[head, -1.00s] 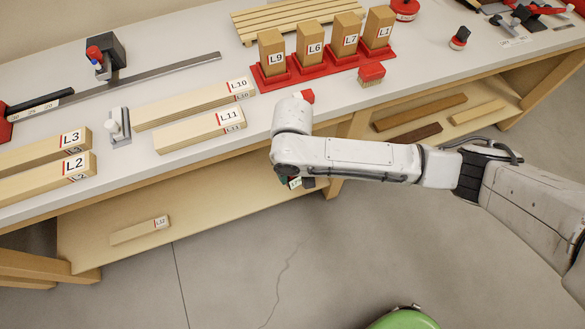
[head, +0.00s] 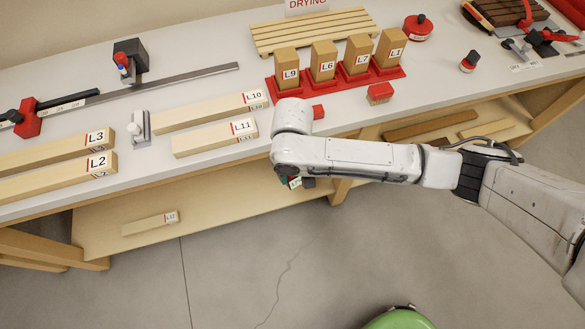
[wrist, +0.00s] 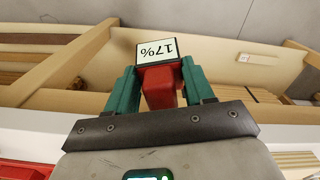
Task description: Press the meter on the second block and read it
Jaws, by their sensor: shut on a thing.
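My gripper (wrist: 160,88) has green fingers shut on a red meter (wrist: 160,88). Its white display faces the wrist camera and shows "17%" upside down. In the head view the arm hides most of the gripper, which hangs in front of the bench's front edge; only a bit of the meter's pale display (head: 295,183) shows. Upright wooden blocks L9 (head: 287,68), L6 (head: 323,60), L7 (head: 357,55) and L1 (head: 389,46) stand in red holders on the bench, apart from the gripper. No block touches the meter in the wrist view.
Bars L10 (head: 210,110) and L11 (head: 215,138) lie left. Block L12 (head: 150,223) is on the lower shelf.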

